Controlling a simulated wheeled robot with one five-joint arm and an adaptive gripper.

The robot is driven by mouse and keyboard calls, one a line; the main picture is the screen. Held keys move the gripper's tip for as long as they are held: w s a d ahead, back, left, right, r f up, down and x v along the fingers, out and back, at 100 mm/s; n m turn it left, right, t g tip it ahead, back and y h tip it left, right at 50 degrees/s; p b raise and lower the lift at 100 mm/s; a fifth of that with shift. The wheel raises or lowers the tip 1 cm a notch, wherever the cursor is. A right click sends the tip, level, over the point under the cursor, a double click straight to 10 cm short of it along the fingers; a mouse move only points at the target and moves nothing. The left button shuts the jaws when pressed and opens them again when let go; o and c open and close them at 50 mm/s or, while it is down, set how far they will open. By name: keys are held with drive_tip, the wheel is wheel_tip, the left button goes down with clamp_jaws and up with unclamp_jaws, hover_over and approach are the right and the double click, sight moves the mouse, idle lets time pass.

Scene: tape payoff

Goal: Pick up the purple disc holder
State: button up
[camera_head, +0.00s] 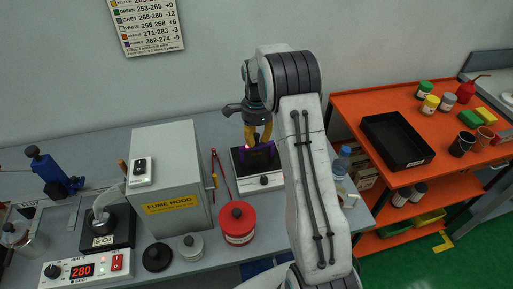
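The purple disc holder (259,158) is a small dark purple frame at the middle of the view, on or just above a black-topped device (247,173) with a pale front. My gripper (258,143), with yellow fingers, points down right at the holder's upper edge. The fingertips overlap the holder in the picture. I cannot tell whether they are closed on it or only beside it. A small reddish glow shows at the holder's left end. My arm's white link stands close on the right and may hide part of the device's surroundings.
A grey fume hood (170,170) stands left of the device. A red lidded jar (237,222) stands in front, with red-handled tongs (217,178) between. A water bottle (342,163) is right of my arm. An orange shelf (360,105) with a black tray (397,141) stands farther right.

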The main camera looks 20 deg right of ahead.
clamp_jaws()
drive_tip(key=shift+r, duration=0.15)
